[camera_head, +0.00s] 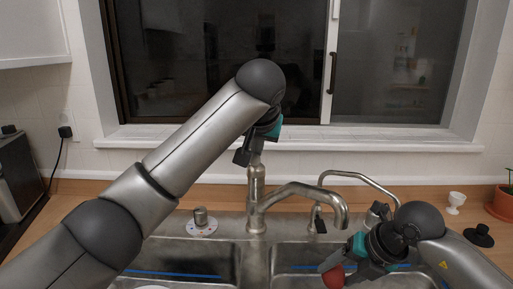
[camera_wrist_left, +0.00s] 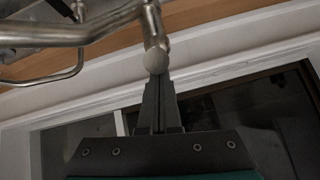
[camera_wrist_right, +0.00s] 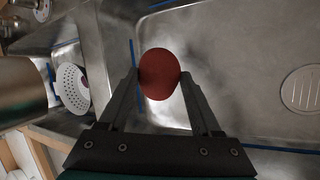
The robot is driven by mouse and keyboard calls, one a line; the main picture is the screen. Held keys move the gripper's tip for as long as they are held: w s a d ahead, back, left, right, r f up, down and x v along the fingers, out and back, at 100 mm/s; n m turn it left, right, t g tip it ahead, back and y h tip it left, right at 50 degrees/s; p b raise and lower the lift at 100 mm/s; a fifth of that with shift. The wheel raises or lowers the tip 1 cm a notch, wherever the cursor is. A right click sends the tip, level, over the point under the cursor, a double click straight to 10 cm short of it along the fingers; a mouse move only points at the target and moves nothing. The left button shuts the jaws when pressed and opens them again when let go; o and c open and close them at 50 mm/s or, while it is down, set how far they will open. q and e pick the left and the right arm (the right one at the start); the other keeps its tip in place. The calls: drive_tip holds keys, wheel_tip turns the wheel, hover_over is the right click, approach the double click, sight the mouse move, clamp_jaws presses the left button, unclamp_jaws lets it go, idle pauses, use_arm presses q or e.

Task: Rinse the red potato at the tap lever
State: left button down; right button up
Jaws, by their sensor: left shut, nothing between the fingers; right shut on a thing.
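The red potato (camera_head: 333,277) is held over the right sink basin, below the spout of the tap (camera_head: 300,190); it also shows in the right wrist view (camera_wrist_right: 160,74). My right gripper (camera_head: 345,270) is shut on it, one finger on each side. My left gripper (camera_head: 243,156) is shut and empty, close to the top of the tap's upright body. In the left wrist view, the rounded end of the tap lever (camera_wrist_left: 156,60) is right at the closed fingertips (camera_wrist_left: 158,82); I cannot tell if they touch. No water stream is visible.
A white colander (camera_wrist_right: 72,88) lies in the left basin. A thinner second tap (camera_head: 362,178) stands behind the right basin. A white egg cup (camera_head: 455,202), a black stopper (camera_head: 479,235) and a plant pot (camera_head: 502,203) are at right. The window sill (camera_head: 300,139) is behind.

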use_arm(q)
drive_tip(key=s+d+r, duration=0.1)
drive_tip(key=s+r, duration=0.3)
drive_tip(key=r, duration=0.6)
drive_tip(key=shift+s+r, duration=0.3)
drive_tip(key=shift+s, duration=0.05)
drive_tip(key=shift+f+b, duration=0.65)
drive_tip(key=shift+f, duration=0.05)
use_arm(e)
drive_tip(key=s+d, duration=0.5)
drive_tip(key=s, duration=0.1)
drive_tip(key=shift+d, duration=0.15)
idle(1.0)
